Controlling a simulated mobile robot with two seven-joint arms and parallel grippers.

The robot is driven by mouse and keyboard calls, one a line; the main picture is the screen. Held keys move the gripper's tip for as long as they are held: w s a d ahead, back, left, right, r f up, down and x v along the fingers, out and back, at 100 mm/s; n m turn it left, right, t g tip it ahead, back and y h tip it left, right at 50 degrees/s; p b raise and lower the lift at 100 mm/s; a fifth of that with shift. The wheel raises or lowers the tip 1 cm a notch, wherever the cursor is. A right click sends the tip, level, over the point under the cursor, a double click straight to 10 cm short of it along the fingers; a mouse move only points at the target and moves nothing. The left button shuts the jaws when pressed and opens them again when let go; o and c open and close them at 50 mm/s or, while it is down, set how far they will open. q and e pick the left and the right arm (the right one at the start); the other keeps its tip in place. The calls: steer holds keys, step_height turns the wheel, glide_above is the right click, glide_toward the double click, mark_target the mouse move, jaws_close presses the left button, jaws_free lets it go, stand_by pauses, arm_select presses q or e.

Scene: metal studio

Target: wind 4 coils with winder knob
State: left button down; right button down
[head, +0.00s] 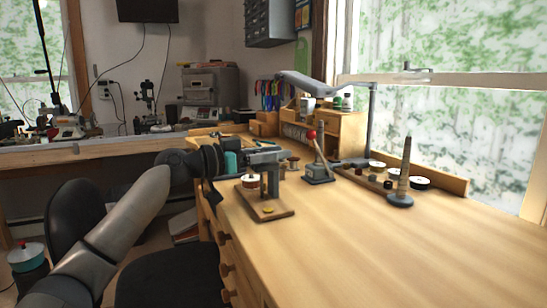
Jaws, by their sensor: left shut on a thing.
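The winder stands on a small wooden base (284,214) on the bench. It has a grey upright post (271,181), a white and dark red spool (250,182) at its left side, and a small yellow disc (267,209) on the base. My left gripper (266,154) reaches in from the left at the top of the post. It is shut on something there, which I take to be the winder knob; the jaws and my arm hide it. I cannot make out coils or their number. My right gripper is not in view.
A press with a red-balled lever (318,172) stands right of the winder. The bench front (400,260) is clear. A dark chair (85,232) stands left.

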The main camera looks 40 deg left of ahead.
arm_select(q)
steer(key=shift+d+m+g+h+b, duration=0.15)
steer(key=shift+m+g+h+b, duration=0.4)
steer(key=shift+h, duration=0.35)
steer(key=shift+s, duration=0.1)
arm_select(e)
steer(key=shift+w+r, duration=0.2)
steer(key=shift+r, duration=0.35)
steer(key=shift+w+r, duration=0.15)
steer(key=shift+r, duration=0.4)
